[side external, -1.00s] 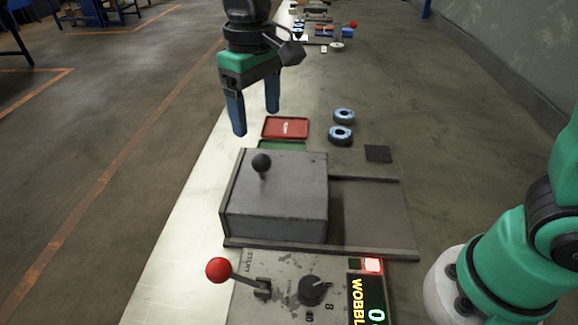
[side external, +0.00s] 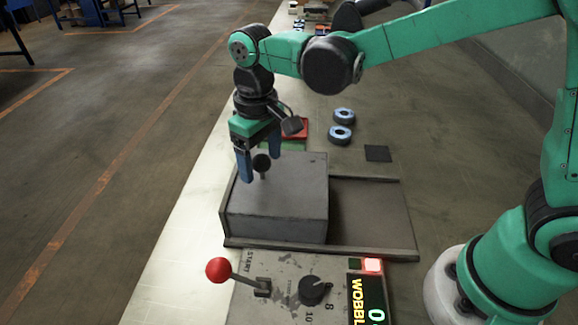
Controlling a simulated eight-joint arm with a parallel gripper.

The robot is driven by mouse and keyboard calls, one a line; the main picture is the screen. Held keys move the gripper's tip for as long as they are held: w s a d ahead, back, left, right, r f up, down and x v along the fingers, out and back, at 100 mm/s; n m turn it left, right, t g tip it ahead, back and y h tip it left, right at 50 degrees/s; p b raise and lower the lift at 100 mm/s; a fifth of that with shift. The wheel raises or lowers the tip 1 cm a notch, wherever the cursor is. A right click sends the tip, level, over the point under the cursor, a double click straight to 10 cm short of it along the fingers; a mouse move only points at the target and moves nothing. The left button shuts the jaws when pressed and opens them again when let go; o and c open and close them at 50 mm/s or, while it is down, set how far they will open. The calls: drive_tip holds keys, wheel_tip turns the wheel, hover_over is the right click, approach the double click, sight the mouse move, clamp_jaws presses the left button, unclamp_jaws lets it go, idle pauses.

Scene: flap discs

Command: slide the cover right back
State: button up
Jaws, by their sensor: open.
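The grey box-shaped cover (side external: 285,200) sits at the left end of its tray-like base (side external: 375,220), and the right part of the base is bare. A black ball knob (side external: 262,163) stands on the cover's top near its left side. My gripper (side external: 261,170) points down over the knob with its blue fingers apart. One finger is to the left of the knob and the other is behind and to the right of it. I cannot tell if either finger touches the knob.
In front is a control panel with a red-ball lever (side external: 218,270), a black dial (side external: 314,291) and a lit display (side external: 368,300). Behind are a red tray (side external: 295,129), a green tray (side external: 294,146), two flap discs (side external: 341,135) and a dark square pad (side external: 377,153).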

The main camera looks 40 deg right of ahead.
drive_tip(key=c, duration=0.9)
drive_tip(key=shift+s+d, duration=4.95)
drive_tip(key=shift+d, duration=0.1)
drive_tip(key=shift+c, duration=0.2)
drive_tip(key=o, duration=0.9)
drive_tip(key=shift+o, duration=0.2)
wheel_tip(320, 180, up, 8)
drive_tip(key=shift+w+d+f+m+t, duration=0.3)
drive_tip(key=shift+w+f+m+t, duration=0.25)
drive_tip(key=shift+t, duration=0.65)
drive_tip(key=shift+w+d+f+m+t, duration=0.35)
drive_tip(key=shift+f+t, duration=0.4)
drive_tip(key=shift+t, duration=0.45)
drive_tip(key=shift+w+d+f+m+t, duration=0.3)
drive_tip(key=shift+f+m+t, duration=0.35)
drive_tip(key=shift+t, duration=0.55)
